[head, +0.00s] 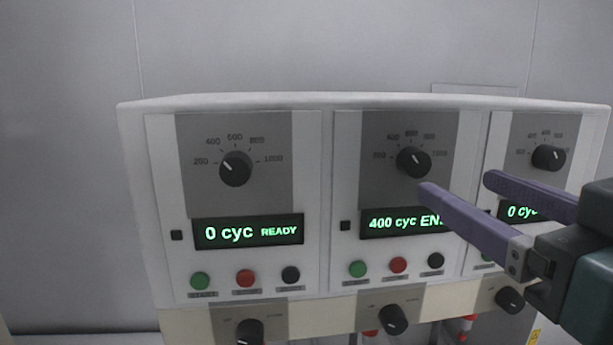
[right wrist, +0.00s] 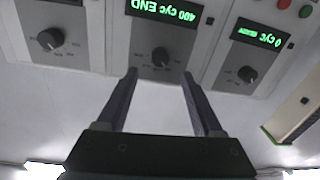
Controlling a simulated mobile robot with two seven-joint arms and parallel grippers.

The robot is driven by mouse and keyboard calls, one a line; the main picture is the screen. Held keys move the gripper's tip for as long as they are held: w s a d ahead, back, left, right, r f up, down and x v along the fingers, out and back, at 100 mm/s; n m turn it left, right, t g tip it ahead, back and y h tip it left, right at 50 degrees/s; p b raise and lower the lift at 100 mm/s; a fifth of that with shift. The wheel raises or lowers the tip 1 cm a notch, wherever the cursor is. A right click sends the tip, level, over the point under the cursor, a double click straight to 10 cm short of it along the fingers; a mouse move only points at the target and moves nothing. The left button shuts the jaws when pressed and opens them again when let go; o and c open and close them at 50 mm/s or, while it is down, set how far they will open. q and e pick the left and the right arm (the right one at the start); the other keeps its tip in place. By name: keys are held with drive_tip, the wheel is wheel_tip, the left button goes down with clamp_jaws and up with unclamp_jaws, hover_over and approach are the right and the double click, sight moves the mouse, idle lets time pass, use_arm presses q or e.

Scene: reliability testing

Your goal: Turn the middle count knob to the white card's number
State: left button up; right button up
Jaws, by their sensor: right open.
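The middle count knob (head: 413,162) is a black dial on the middle grey scale plate. Which number its mark meets is unclear. The middle display (head: 405,222) reads 400 cyc, with END legible in the right wrist view. My right gripper (head: 457,183) is open and empty, in front of and to the right of this knob. In the right wrist view, which is upside down, the same knob (right wrist: 160,57) appears between the open fingertips (right wrist: 159,76), apart from them. No white card with a readable number shows. My left gripper is not in view.
The left count knob (head: 235,168) and right count knob (head: 548,157) flank the middle one. The left display (head: 248,231) reads 0 cyc READY. Green, red and black buttons and lower knobs (head: 393,320) sit below. A pale rectangle (head: 475,90) shows behind the machine's top.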

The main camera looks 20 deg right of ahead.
sight(420, 167)
drive_tip(key=w, duration=0.1)
drive_tip(key=w+p, duration=0.1)
drive_tip(key=w, duration=0.1)
drive_tip(key=w+d+p, duration=0.1)
drive_tip(key=w, duration=0.1)
drive_tip(key=shift+w+r, duration=0.15)
drive_tip(key=shift+w, duration=0.1)
drive_tip(key=shift+w+d, duration=0.1)
drive_tip(key=shift+w, duration=0.65)
clamp_jaws()
